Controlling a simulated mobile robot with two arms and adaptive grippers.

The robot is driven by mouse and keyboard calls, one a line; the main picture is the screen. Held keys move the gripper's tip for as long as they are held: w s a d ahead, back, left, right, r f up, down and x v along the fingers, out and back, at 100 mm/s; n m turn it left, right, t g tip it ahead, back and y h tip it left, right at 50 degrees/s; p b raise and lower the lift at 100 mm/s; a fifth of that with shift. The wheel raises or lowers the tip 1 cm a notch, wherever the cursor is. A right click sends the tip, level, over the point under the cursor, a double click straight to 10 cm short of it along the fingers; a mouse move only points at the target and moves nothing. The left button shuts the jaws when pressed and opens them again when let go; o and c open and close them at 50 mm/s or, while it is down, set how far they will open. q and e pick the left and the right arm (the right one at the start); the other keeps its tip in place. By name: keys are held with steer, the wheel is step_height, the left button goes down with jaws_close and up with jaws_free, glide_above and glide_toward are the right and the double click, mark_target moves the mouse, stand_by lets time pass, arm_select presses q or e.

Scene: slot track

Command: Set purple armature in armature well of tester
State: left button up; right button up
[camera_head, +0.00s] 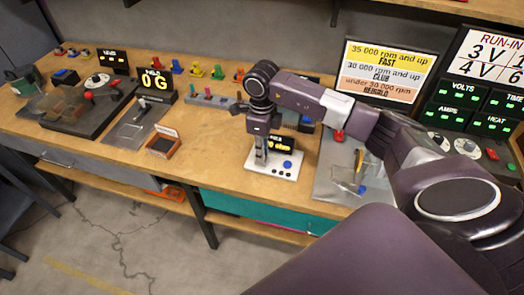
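The white tester (285,165), with a dark yellow-lit display, a blue button and small dark buttons, stands at the front of the bench, right of the middle. My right gripper (261,158) points down over the left part of this unit, low and close to its top. Its fingers look close together, but what is between them is too small to tell. The armature well is not clearly visible; the gripper covers that part. I cannot make out the purple armature. My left gripper is not in view.
A grey rack (214,100) with small coloured pieces lies behind my gripper. A 0 G scale (156,84), an orange-lined tray (163,145) and a dark control unit (88,103) stand left. A grey mat (335,180) and sign (390,70) are right. Bare wood lies left of the tester.

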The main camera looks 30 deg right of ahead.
steer(key=o, duration=0.4)
